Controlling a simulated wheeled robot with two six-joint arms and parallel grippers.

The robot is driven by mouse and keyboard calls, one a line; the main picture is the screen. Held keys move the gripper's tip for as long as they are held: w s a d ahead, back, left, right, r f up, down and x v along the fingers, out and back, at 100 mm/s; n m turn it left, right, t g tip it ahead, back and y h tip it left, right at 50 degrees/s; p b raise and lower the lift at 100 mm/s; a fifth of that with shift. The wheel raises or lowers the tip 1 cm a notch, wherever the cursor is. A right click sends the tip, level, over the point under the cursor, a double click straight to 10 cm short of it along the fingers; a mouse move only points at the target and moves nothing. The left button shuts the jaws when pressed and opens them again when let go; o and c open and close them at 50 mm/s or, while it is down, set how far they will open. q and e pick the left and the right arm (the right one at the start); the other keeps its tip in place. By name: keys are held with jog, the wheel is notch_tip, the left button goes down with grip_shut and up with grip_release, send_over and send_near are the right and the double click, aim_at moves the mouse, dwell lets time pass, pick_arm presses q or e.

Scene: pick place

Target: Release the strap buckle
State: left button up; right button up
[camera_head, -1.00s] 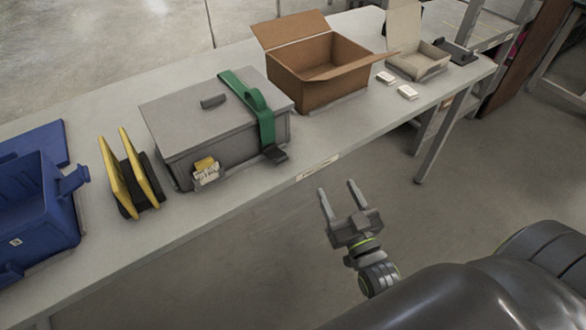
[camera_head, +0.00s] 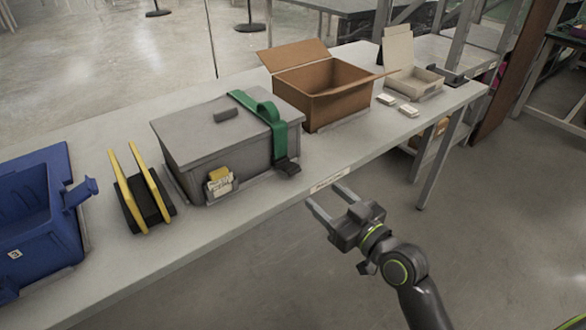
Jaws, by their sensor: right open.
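A grey lidded case (camera_head: 213,149) stands on the table, left of the middle. A green strap (camera_head: 280,141) runs over its lid and down the front, with a raised loop on top. A dark buckle (camera_head: 288,167) sits at the strap's lower end, by the case's front right base. My right gripper (camera_head: 327,200) is open and empty. Its fingers point up and left, in front of the table edge, below and to the right of the buckle and apart from it. My left gripper does not show.
A blue bin (camera_head: 38,215) and a yellow-sided black holder (camera_head: 142,190) stand at the left. An open cardboard box (camera_head: 322,105) is right of the case. A small open carton (camera_head: 415,82) and white blocks (camera_head: 408,110) lie farther right. The table's front strip is bare.

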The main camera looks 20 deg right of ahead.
aim_at(293, 169)
jog(key=x, duration=1.2)
jog(key=shift+w+a+f, duration=0.1)
jog(key=shift+w+a, duration=0.05)
jog(key=shift+w, duration=0.2)
jog(key=c, duration=0.9)
jog(key=f+t+b, duration=0.1)
jog(key=b, duration=0.5)
jog(key=shift+s+t+y+b, duration=0.1)
jog(key=shift+t+y+b, duration=0.2)
jog(key=shift+b, duration=0.1)
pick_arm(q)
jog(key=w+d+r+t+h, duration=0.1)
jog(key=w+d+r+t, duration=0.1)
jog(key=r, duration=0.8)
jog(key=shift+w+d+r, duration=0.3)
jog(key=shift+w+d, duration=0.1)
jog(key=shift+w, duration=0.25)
pick_arm(e)
jog(key=shift+r, duration=0.2)
jog(key=o, duration=0.9)
jog(key=shift+s, duration=0.1)
